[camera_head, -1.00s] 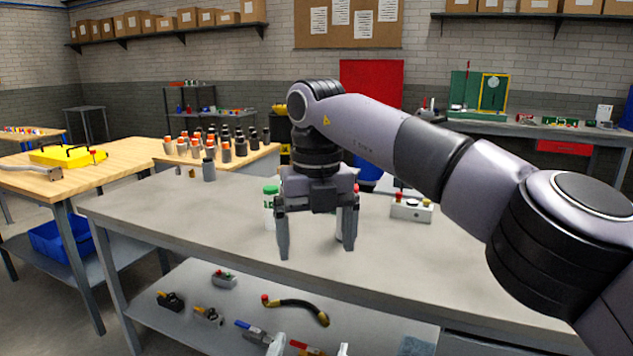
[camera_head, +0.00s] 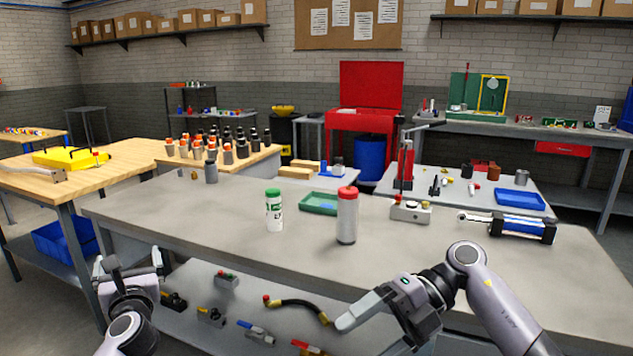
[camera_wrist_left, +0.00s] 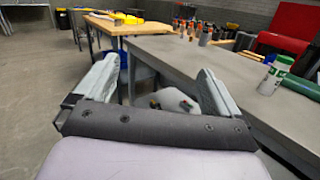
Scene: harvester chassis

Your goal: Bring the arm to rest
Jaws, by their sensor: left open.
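My left gripper (camera_head: 127,264) is at the lower left of the head view, in front of the bench's left end. It is open and empty. In the left wrist view its two fingers (camera_wrist_left: 158,78) stand wide apart, with only floor and bench beyond them. My right gripper (camera_head: 365,335) is at the lower middle of the head view, in front of the bench's near edge. Its fingers look spread, with nothing seen between them; the lower finger is partly cut off by the frame.
The grey bench (camera_head: 180,215) holds a green-capped bottle (camera_head: 274,212), a red-capped canister (camera_head: 347,218), a green tray (camera_head: 318,204), a switch box (camera_head: 410,211) and a blue cylinder (camera_head: 520,228). A lower shelf (camera_head: 250,300) carries a hose and small parts.

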